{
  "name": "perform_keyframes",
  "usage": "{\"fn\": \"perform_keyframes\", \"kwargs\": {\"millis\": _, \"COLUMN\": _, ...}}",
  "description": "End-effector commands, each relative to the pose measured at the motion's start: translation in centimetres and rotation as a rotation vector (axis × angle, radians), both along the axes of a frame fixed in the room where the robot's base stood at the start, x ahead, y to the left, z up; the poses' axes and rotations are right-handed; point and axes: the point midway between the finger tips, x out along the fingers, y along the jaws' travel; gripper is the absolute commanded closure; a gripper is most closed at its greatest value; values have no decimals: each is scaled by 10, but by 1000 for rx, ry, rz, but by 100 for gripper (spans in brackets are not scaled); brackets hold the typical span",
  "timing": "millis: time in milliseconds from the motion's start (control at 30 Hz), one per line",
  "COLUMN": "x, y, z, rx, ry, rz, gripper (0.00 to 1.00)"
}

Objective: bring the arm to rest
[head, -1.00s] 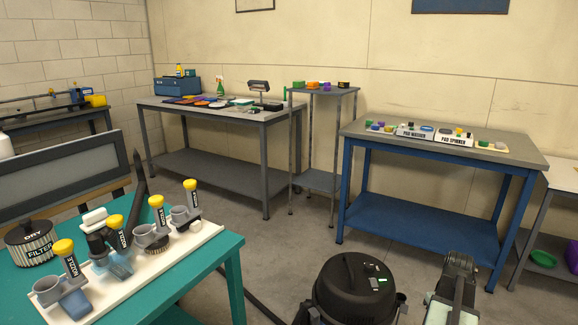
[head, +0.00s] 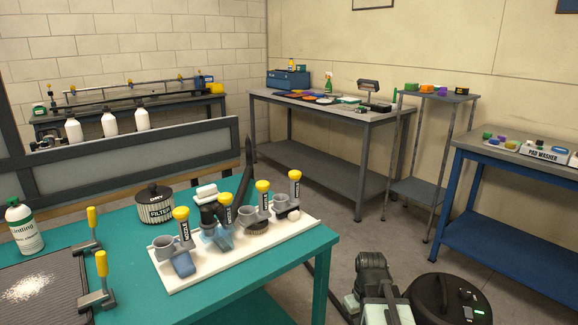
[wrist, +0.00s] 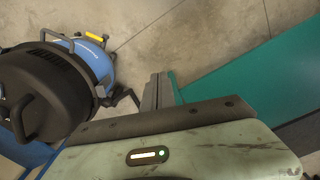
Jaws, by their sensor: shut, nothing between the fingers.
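My gripper (wrist: 159,92) shows in the wrist view with its two dark fingers together and nothing between them. It hangs over bare concrete floor, between the vacuum and the teal bench. In the head view my arm, pale green and dark grey, shows at the bottom right of centre; the fingertips cannot be made out there.
A black-topped vacuum (head: 449,302) stands on the floor right of my arm; its blue body (wrist: 92,62) shows in the wrist view. The teal bench (head: 120,240) is close on the left, with a white nozzle rack (head: 220,270) near its edge. A grey bench (head: 300,110) stands behind.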

Motion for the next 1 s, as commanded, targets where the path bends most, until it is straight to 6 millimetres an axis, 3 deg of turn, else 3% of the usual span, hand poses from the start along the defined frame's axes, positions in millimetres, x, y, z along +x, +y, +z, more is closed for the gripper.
{"fn": "perform_keyframes", "kwargs": {"millis": 33, "x": -3, "y": 25, "z": 0, "rx": 0, "ry": 0, "rz": 14, "gripper": 100}}
{"fn": "perform_keyframes", "kwargs": {"millis": 133, "x": -12, "y": 70, "z": 0, "rx": 0, "ry": 0, "rz": -12, "gripper": 100}}
{"fn": "perform_keyframes", "kwargs": {"millis": 267, "x": -20, "y": 70, "z": 0, "rx": 0, "ry": 0, "rz": -270, "gripper": 100}}
{"fn": "perform_keyframes", "kwargs": {"millis": 300, "x": -19, "y": 70, "z": 21, "rx": 0, "ry": 0, "rz": -286, "gripper": 100}}
{"fn": "perform_keyframes", "kwargs": {"millis": 567, "x": -19, "y": 69, "z": 102, "rx": 0, "ry": 0, "rz": -280, "gripper": 100}}
{"fn": "perform_keyframes", "kwargs": {"millis": 800, "x": -19, "y": 69, "z": 205, "rx": 0, "ry": 0, "rz": -279, "gripper": 100}}
{"fn": "perform_keyframes", "kwargs": {"millis": 900, "x": -19, "y": 69, "z": 236, "rx": 0, "ry": 0, "rz": -279, "gripper": 100}}
{"fn": "perform_keyframes", "kwargs": {"millis": 1000, "x": -19, "y": 69, "z": 252, "rx": 0, "ry": 0, "rz": -279, "gripper": 100}}
